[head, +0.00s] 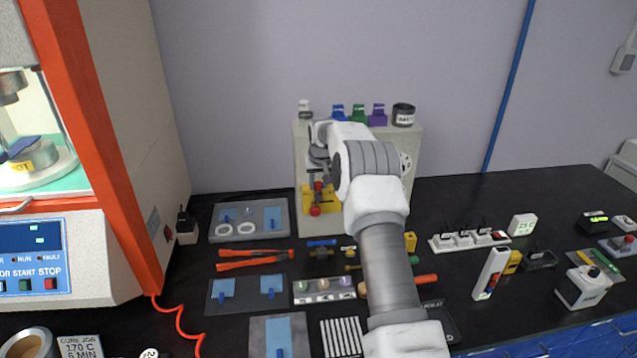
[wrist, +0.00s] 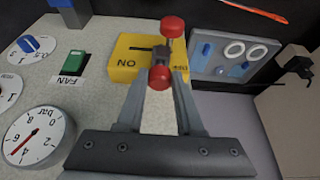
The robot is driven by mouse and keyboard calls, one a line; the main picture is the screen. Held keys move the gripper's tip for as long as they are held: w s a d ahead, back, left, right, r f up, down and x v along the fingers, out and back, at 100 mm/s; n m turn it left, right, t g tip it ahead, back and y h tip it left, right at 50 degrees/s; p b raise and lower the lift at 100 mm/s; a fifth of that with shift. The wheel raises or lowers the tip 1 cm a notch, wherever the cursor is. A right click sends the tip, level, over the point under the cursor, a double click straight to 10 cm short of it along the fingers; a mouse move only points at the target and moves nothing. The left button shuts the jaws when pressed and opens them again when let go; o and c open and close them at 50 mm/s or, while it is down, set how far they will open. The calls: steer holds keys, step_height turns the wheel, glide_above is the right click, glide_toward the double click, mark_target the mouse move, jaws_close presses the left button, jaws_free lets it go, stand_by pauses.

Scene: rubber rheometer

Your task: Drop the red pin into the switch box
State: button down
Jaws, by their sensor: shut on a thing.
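The red pin (wrist: 160,77) is between the fingertips of my gripper (wrist: 158,80), which is shut on it. It also shows as a small red spot above the box in the head view (head: 318,186). The yellow switch box (wrist: 125,50) is on the front of a pale panel, just beyond the pin in the wrist view; it shows below my gripper in the head view (head: 306,198). A round red knob (wrist: 173,27) stands out from the box, lower down in the head view (head: 315,211). Whether the pin touches the box is unclear.
The panel carries a green fan switch (wrist: 74,61), a blue knob (wrist: 30,44) and a bar gauge (wrist: 38,134) beside the box. A grey tray with white rings (head: 249,207) lies left of the panel. Tools and small trays crowd the black table in front.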

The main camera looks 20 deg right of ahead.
steer(key=shift+f+b, duration=0.35)
steer(key=shift+f, duration=0.35)
steer(key=shift+c, duration=2.3)
jaws_free()
steer(key=shift+r, duration=0.1)
steer(key=shift+r+p, duration=1.45)
steer(key=shift+r, duration=1)
